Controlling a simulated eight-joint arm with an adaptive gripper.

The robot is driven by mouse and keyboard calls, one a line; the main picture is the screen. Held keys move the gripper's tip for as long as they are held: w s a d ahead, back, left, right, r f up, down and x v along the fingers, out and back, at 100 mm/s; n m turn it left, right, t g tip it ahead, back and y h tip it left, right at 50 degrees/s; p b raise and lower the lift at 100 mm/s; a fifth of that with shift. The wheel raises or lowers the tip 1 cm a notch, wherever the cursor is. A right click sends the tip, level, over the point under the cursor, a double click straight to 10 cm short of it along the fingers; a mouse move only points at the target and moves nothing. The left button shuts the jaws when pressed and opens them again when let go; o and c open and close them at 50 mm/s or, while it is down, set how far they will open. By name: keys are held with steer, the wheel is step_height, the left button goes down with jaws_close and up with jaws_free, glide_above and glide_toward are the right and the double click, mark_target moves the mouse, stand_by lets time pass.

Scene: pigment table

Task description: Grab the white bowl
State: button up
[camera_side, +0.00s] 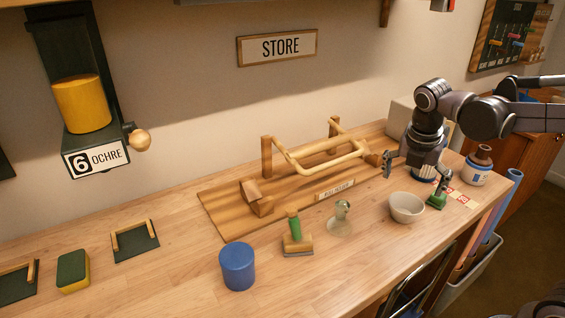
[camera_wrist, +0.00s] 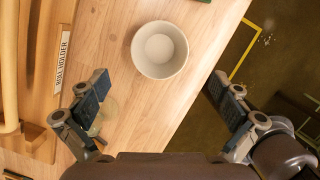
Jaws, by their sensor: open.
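The white bowl (camera_side: 407,207) stands upright on the wooden table near its front right edge. It looks empty in the wrist view (camera_wrist: 160,49), where it lies ahead of the fingertips and roughly between their lines. My gripper (camera_side: 415,170) hangs above and behind the bowl in the side view, apart from it. In the wrist view my gripper (camera_wrist: 158,92) has its two fingers spread wide with nothing between them but table, a clear glass piece partly behind the left finger, and the floor past the edge.
A wooden roll holder (camera_side: 225,213) lies to the left. The table edge (camera_wrist: 213,65) is close beside the bowl.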

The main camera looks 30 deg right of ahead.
mark_target(405, 206)
steer(key=shift+a+x, duration=0.15)
steer(key=shift+x, duration=2.2)
steer(key=shift+a+x, duration=0.1)
steer(key=shift+x, duration=2.2)
steer(key=shift+s+f, duration=0.1)
steer(key=c, duration=1.2)
